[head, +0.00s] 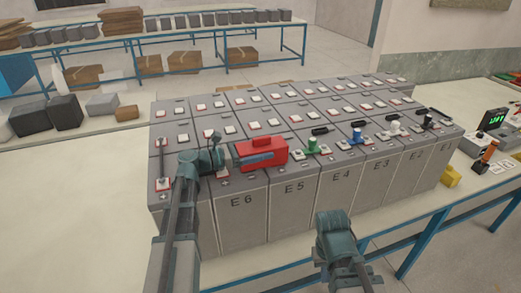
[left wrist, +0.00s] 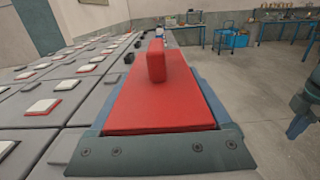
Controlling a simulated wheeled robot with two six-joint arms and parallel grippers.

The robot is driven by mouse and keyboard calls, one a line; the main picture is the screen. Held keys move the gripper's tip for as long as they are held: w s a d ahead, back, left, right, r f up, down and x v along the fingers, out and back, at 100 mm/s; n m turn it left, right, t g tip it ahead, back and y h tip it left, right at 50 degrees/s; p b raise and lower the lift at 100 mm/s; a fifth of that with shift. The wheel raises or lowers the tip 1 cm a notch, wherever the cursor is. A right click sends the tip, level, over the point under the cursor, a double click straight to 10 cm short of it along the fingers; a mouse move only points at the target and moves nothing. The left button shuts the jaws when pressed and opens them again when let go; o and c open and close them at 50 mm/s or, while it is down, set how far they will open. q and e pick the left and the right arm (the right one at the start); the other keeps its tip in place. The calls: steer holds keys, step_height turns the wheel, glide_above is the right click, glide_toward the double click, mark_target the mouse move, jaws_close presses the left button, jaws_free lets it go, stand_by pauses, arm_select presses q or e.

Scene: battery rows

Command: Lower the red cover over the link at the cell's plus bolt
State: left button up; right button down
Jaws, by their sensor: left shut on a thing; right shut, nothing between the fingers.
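The red cover (head: 272,147), a box with a raised handle, is held by my left gripper (head: 258,158) over the front row of cells, around the E6 (head: 241,201) and E5 cells. In the left wrist view the red cover (left wrist: 150,105) lies between the fingers, its handle upright. The gripper is shut on it. Whether the cover touches the cell tops is not clear. The link and plus bolt under it are hidden. A grey link bar (head: 161,160) shows at the far left. My right gripper (head: 335,218) is shut and empty, in front of the cells.
Green (head: 312,146), blue (head: 357,135), white and black fittings stand on the front-row cells right of the cover. A yellow block (head: 450,176) and a meter (head: 494,120) lie on the bench at right. Dark boxes (head: 64,112) stand at left.

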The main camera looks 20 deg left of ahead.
arm_select(q)
steer(key=shift+f, duration=0.4)
steer(key=o, duration=1.2)
steer(key=v, duration=1.4)
steer(key=shift+s, duration=0.1)
